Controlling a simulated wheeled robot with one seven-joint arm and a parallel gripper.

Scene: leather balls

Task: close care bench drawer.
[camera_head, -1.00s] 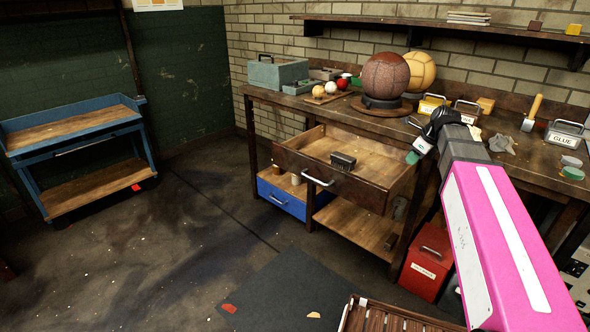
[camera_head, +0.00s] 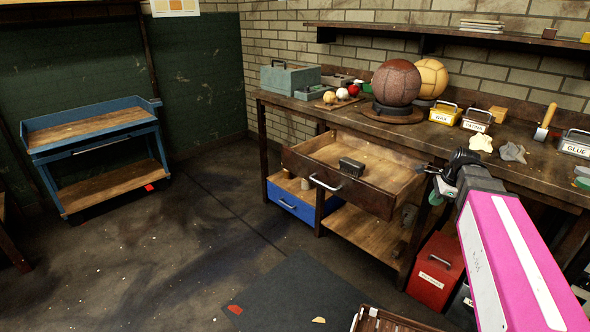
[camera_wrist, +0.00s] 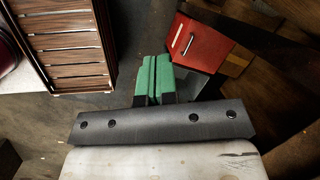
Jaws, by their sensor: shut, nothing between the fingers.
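The wooden care bench drawer (camera_head: 374,194) is pulled well out from under the bench top, with a curved metal handle (camera_head: 326,183) on its front. A dark brush-like block (camera_head: 352,167) lies inside it. My gripper (camera_head: 432,170) is to the right of the drawer, in front of the bench edge and apart from the drawer's handle. In the wrist view its green fingertips (camera_wrist: 154,75) are together with nothing between them. The drawer does not clearly show in the wrist view.
The bench top (camera_head: 290,101) carries a brown leather ball (camera_head: 396,82), a yellow ball (camera_head: 432,78) and several boxes. A red box (camera_head: 435,271) stands on the floor. A slatted wooden crate (camera_head: 385,322) is at the front.

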